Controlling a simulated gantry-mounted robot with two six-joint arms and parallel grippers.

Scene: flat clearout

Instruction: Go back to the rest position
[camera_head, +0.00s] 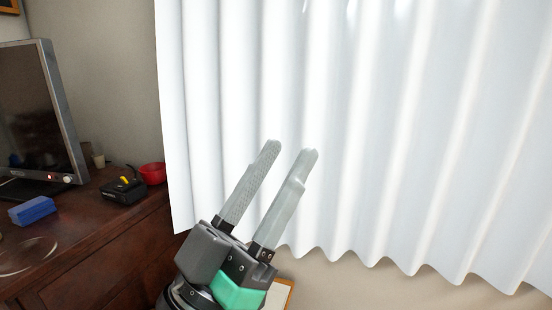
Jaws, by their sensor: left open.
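My left gripper (291,151) is in the lower middle of the head view, pointing up and to the right. Its two long grey fingers are parallel and apart, with nothing between them. It shows in front of the white curtain (350,110); I cannot tell how far it is from the cloth. My right gripper is not in view.
A dark wooden cabinet (100,225) stands at the left. On it are a monitor (40,115), a blue block (32,210), a black device (123,190), a red bowl (152,173) and a small cup (98,158). The curtain fills the right side.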

